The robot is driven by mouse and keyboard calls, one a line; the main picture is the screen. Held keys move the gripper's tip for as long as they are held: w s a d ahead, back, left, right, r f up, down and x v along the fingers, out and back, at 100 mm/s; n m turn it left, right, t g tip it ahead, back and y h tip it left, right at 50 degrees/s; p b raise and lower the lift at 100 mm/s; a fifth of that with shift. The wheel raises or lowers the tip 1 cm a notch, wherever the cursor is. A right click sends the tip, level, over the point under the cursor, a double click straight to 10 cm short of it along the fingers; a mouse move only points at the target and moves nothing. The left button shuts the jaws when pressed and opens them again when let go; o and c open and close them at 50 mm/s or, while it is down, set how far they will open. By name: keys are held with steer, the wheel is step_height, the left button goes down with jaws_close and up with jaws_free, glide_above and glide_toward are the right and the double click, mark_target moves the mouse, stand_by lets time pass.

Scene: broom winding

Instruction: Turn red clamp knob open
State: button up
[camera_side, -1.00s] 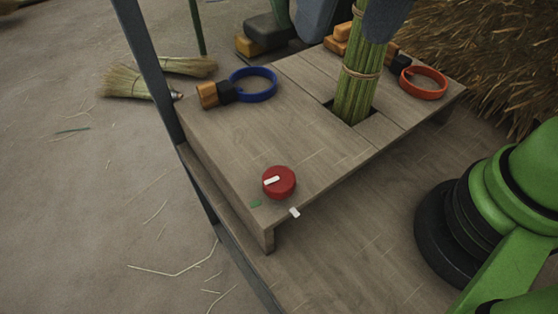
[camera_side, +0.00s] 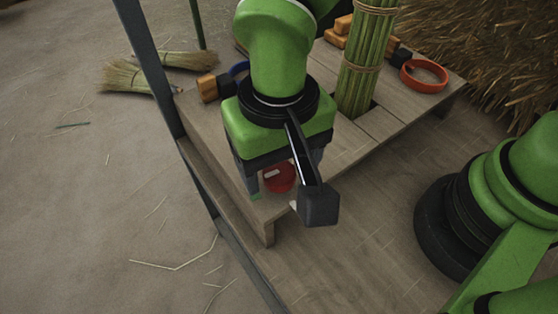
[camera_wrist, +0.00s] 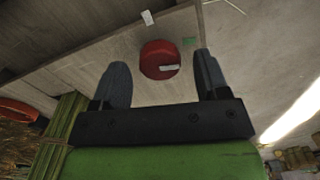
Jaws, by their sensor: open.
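The red clamp knob (camera_side: 280,178) sits on the wooden bench top near its front corner. It is round with a white pointer bar, and it also shows in the wrist view (camera_wrist: 156,55). My gripper (camera_side: 284,176) is above the knob, fingers pointing down, open and empty. In the wrist view the knob lies between the two spread fingers (camera_wrist: 160,62), with a gap on each side. A green mark (camera_wrist: 190,41) and a white mark (camera_wrist: 147,17) lie on the bench near the knob. In the side view my wrist hides part of the knob and the white mark.
A bundle of green stalks (camera_side: 360,75) stands upright in the bench slot behind my gripper. An orange-red ring clamp (camera_side: 424,76) is at the back right. A blue ring (camera_side: 239,69) is mostly hidden behind my arm. A dark post (camera_side: 150,70) stands at left.

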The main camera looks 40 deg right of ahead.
steer(key=shift+f, duration=0.5)
steer(key=shift+c, duration=0.5)
steer(key=c, duration=0.8)
